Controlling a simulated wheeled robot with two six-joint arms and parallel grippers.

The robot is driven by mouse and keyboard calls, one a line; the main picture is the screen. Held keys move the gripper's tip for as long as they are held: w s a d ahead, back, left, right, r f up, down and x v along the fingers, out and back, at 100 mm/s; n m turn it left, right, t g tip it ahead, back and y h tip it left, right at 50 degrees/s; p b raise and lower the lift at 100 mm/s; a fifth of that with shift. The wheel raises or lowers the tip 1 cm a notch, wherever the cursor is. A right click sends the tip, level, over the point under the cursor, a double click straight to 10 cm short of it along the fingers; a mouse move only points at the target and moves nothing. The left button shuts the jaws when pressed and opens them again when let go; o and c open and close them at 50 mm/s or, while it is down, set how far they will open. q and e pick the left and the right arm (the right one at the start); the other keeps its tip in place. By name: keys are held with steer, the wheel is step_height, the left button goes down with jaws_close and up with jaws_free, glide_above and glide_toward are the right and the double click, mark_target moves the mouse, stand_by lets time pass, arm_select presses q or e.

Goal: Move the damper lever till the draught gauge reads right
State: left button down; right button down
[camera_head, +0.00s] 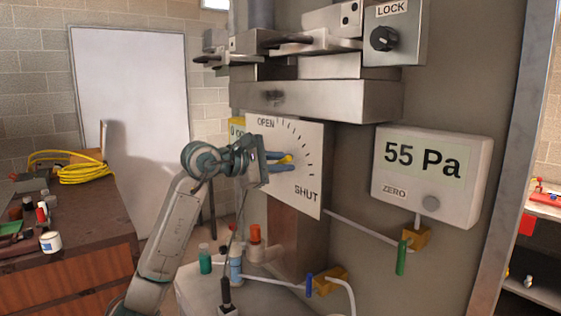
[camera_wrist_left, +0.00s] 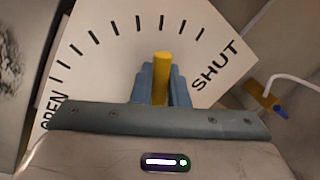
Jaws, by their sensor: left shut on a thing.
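The damper lever is yellow; its tip (camera_head: 286,159) shows between blue fingers in front of the white dial plate in the head view. It also shows in the left wrist view (camera_wrist_left: 161,78). My left gripper (camera_head: 280,161) is shut on the lever. The dial plate (camera_head: 310,190) has OPEN at the top, SHUT at the lower right, and tick marks between. The draught gauge (camera_head: 432,175) reads 55 Pa. My right gripper is not in view.
A LOCK knob (camera_head: 384,39) and metal brackets sit above the dial. Pipes with a green-handled valve (camera_head: 401,257) and a blue-handled valve (camera_head: 309,285) run below. A cluttered workbench (camera_head: 70,255) is at the left.

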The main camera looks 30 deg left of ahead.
arm_select(q)
steer(key=shift+f, duration=0.15)
stand_by(0.4)
steer(key=c, duration=1.5)
jaws_free()
steer(key=b+v, duration=0.5)
steer(key=v, duration=0.5)
steer(key=shift+s+a, duration=0.15)
steer(key=shift+s, duration=0.2)
